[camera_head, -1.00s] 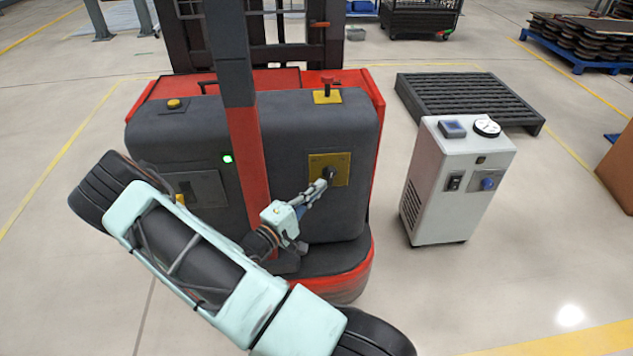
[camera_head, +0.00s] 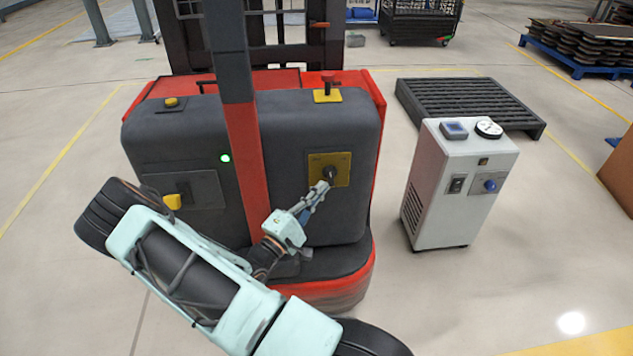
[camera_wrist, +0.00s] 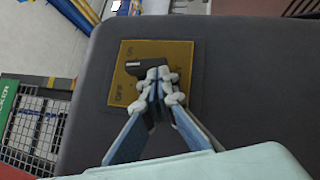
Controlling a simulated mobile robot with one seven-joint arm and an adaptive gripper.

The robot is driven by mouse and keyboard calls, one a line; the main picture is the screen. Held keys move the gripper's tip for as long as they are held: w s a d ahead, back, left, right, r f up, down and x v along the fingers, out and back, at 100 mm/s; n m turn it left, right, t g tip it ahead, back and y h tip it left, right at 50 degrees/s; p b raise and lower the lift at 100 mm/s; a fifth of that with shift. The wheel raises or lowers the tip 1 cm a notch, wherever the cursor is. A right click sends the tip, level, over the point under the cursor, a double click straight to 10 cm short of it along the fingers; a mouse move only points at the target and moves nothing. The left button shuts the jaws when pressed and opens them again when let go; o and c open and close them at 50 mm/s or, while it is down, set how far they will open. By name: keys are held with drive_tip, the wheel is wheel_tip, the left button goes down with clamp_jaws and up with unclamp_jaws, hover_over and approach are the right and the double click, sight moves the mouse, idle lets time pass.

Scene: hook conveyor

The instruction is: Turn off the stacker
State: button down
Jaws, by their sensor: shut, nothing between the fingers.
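The stacker (camera_head: 290,130) is a dark grey and red machine in the middle of the head view. A black rotary knob (camera_head: 329,174) sits on a yellow plate (camera_head: 316,166) on its upright face. In the wrist view, the plate (camera_wrist: 185,55) carries ON and OFF lettering, and the knob (camera_wrist: 146,68) has a pale mark at its left end. My gripper (camera_head: 320,187) is shut and empty, its tips just below the knob. In the wrist view, the closed fingertips (camera_wrist: 158,76) overlap part of the knob; I cannot tell whether they touch it.
A red button on a yellow base (camera_head: 328,90) and a yellow button (camera_head: 171,102) are on the stacker's top. A green light (camera_head: 225,158) glows on its face. A white cabinet (camera_head: 455,195) stands at right, before a dark slatted platform (camera_head: 470,102).

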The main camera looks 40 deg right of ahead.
drive_tip(key=shift+s+d+f+n+t+h+b, duration=0.1)
drive_tip(key=shift+d+f+n+t+h+b, duration=0.15)
drive_tip(key=shift+n+t+h+b, duration=0.4)
drive_tip(key=shift+s+d+f+b, duration=0.1)
drive_tip(key=shift+f+b, duration=0.05)
drive_tip(key=shift+b, duration=0.5)
idle(1.8)
drive_tip(key=shift+f, duration=0.1)
